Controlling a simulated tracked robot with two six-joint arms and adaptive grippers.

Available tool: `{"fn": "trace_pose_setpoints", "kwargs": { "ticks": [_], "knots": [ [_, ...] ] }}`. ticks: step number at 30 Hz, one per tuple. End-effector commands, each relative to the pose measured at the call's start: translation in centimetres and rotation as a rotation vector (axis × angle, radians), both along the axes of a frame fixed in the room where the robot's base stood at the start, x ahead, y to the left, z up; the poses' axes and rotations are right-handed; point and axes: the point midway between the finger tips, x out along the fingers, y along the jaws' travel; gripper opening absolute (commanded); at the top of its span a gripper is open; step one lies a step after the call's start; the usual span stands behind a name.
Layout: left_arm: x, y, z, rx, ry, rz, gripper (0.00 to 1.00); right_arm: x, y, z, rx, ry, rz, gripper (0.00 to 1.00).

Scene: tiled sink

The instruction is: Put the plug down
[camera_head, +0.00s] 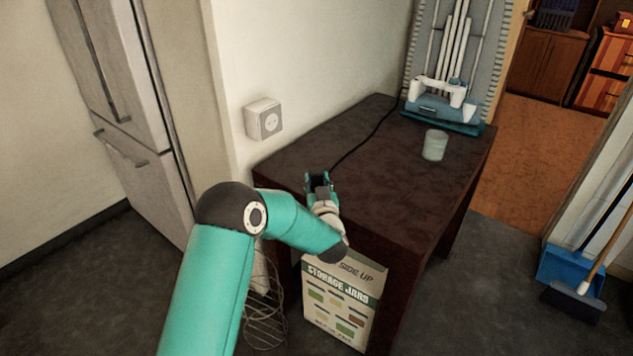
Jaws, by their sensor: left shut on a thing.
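My left gripper (319,182) is over the near left part of the dark table (400,185), shut on the plug. The plug is small and dark between the fingers and hard to tell apart from them. A black cord (368,142) runs from the gripper across the tabletop to the blue and white appliance (440,101) at the back. I cannot tell whether the plug touches the table. The wall socket (263,119) is to the left of the gripper, with nothing in it. My right gripper is not in view.
A pale cup (434,145) stands at the table's right side. The middle of the tabletop is clear except for the cord. A storage jars box (341,300) and a wire basket (265,322) are below the front edge. A fridge (120,110) stands left.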

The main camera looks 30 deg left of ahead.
Motion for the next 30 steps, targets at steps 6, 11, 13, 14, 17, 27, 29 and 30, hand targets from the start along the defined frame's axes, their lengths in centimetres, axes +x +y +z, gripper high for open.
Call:
{"fn": "trace_pose_setpoints", "kwargs": {
  "ticks": [6, 11, 13, 14, 17, 27, 29, 30],
  "knots": [
    [0.0, 0.0, -0.8, 0.0, 0.001, -0.001, 0.0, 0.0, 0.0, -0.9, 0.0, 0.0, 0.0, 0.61],
    [0.0, -0.1, -1.0, -0.001, 0.007, -0.001, 0.0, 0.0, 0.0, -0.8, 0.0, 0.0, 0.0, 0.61],
    [0.0, -0.1, -1.2, -0.003, 0.011, -0.002, 0.48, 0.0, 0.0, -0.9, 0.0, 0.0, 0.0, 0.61],
    [-0.1, -0.1, -1.3, -0.003, 0.012, -0.002, 0.53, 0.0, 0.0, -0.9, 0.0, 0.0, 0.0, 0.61],
    [-0.1, -0.1, -1.4, -0.003, 0.016, -0.003, 0.61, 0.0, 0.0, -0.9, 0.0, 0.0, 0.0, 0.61],
    [-0.1, -0.1, -1.2, -0.004, 0.02, -0.002, 0.61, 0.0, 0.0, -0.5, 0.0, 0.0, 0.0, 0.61],
    [-0.1, -0.1, -0.8, -0.004, 0.02, -0.002, 0.61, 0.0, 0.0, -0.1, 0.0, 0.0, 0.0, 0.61],
    [-0.1, -0.1, -0.5, -0.004, 0.02, -0.002, 0.61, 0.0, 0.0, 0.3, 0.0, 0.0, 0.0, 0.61]
  ]
}}
